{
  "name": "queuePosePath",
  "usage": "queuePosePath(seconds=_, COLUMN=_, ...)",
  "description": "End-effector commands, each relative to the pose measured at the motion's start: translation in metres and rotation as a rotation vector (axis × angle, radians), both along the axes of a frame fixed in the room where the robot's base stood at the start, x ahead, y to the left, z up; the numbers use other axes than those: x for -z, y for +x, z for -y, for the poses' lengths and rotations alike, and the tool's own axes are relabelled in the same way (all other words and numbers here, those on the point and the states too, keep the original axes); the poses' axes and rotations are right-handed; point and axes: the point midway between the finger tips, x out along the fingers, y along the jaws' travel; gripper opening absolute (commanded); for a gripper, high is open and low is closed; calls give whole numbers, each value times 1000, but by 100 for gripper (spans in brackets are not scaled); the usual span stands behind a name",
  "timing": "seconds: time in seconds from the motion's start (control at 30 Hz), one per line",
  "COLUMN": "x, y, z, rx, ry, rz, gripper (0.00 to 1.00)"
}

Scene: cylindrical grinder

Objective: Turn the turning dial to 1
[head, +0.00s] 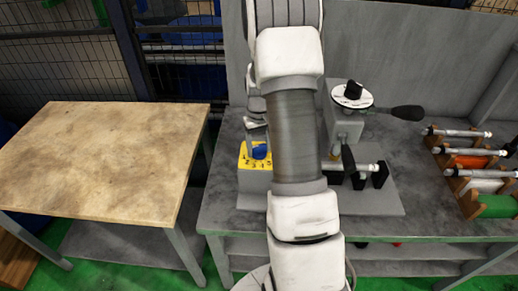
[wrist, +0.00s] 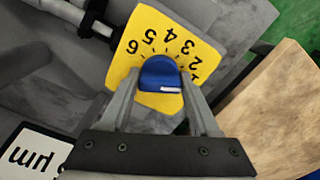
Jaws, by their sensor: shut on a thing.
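The turning dial (wrist: 159,73) is a blue knob on a yellow number plate (wrist: 140,38). In the wrist view the digits run in an arc from 6 at the left to 1 at the right, appearing upside down. A small white mark shows on the knob's lower right edge; which digit it matches I cannot tell. My gripper (wrist: 160,80) is shut on the knob, one finger on each side. In the head view the blue dial (head: 261,151) and yellow plate (head: 249,163) are on the left of the machine, partly hidden by my arm.
A wooden-topped table (head: 110,160) stands left of the grey machine bench (head: 420,215). A round white handwheel (head: 366,101) with a black handle is right of my arm. A rack of rollers (head: 480,160) is at the far right. A white "µm" panel (wrist: 35,155) lies near the dial.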

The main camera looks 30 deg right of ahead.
Motion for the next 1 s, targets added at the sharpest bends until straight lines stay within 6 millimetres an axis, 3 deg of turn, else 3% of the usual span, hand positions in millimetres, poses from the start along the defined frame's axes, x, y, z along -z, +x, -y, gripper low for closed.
queuePosePath(seconds=0.33, x=0, y=1, z=0, rx=158, ry=-2, rz=2, gripper=7)
queuePosePath(seconds=0.87, x=-1, y=1, z=0, rx=191, ry=-1, rz=2, gripper=7)
queuePosePath(seconds=0.9, x=-1, y=1, z=0, rx=191, ry=-1, rz=2, gripper=66)
queuePosePath(seconds=1.0, x=-1, y=1, z=0, rx=190, ry=-1, rz=2, gripper=84)
